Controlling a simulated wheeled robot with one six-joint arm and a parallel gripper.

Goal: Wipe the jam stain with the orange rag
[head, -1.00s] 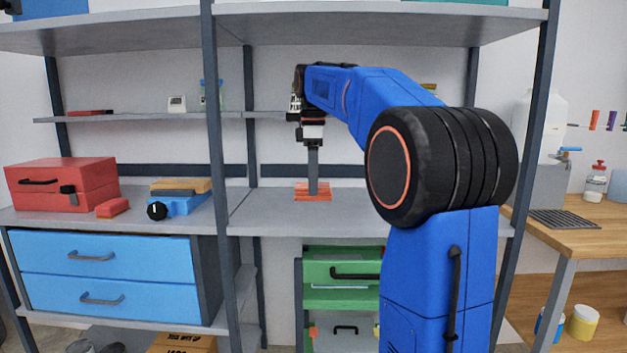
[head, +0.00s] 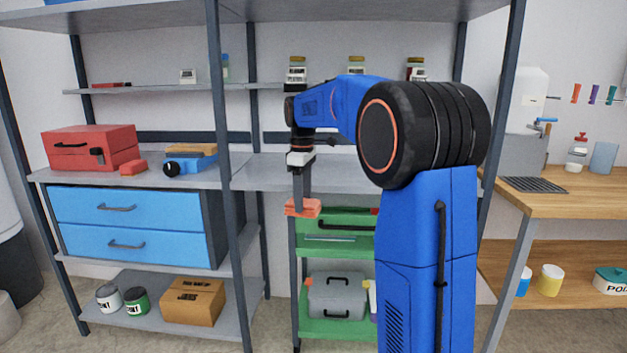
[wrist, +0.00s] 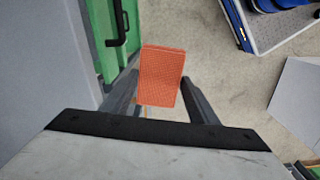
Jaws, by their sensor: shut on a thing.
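My gripper (head: 302,192) points down and is shut on the orange rag (head: 302,207). In the head view the rag hangs in front of the grey worktop shelf (head: 265,172), clear of its front edge. In the wrist view the folded rag (wrist: 161,76) sits between my two fingers, with floor behind it. I cannot make out a jam stain in either view.
A green cart (head: 337,243) stands under the shelf, just behind the rag. A red toolbox (head: 90,148) and a small red block (head: 133,167) are on the left worktop. Jars (head: 297,72) stand on the upper shelf. A wooden bench (head: 560,200) is at right.

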